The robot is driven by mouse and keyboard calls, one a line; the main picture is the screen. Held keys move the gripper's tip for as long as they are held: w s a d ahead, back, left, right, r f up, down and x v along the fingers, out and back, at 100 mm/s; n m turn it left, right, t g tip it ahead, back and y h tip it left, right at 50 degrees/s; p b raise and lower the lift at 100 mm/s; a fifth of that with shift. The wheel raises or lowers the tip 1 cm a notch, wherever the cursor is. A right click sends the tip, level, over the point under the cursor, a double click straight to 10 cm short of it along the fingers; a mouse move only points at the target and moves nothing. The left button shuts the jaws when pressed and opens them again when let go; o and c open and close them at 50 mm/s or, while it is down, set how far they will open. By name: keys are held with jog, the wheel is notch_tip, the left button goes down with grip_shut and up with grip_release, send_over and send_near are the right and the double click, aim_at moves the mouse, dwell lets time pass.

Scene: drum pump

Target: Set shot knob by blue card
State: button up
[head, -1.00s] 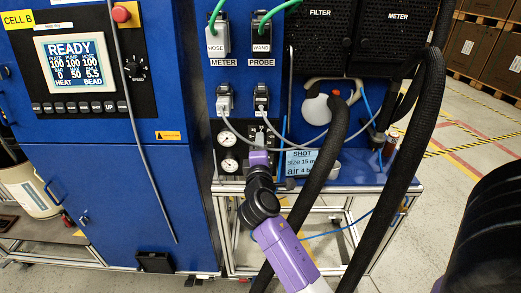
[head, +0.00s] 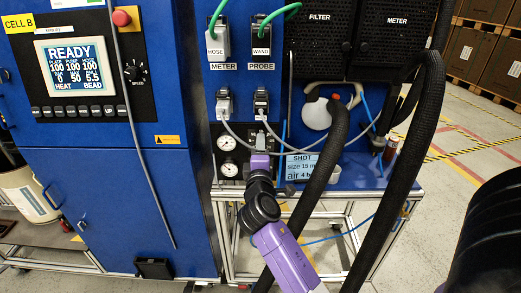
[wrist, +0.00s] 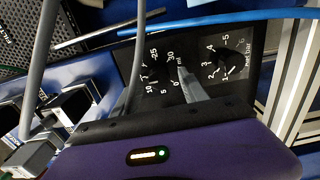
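The blue card (head: 300,170) stands right of the dial panel in the head view. It reads "SHOT", "size 15 m…" and "air 4 b…"; the black hose covers its right end. The black dial panel (wrist: 262,72) in the wrist view has a shot scale (wrist: 165,70) from 0 to 30 ml and a "set bar" scale (wrist: 226,57) beside it. The shot knob's pointer cannot be made out. My purple gripper (head: 259,158) is at the panel, left of the card. A grey tapered piece, perhaps a finger, lies by the 0 mark.
Two gauges (head: 228,156) sit left of my gripper. Grey cables (head: 231,128) and thick black hoses (head: 322,178) hang in front of the panel and card. A grey cable (wrist: 136,55) and a blue tube (wrist: 220,18) cross the wrist view.

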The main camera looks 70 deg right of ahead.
jog(key=b+v, duration=0.1)
jog(key=v, duration=0.6)
jog(key=shift+s+a, duration=0.15)
jog(key=shift+a, duration=0.2)
dwell(0.4)
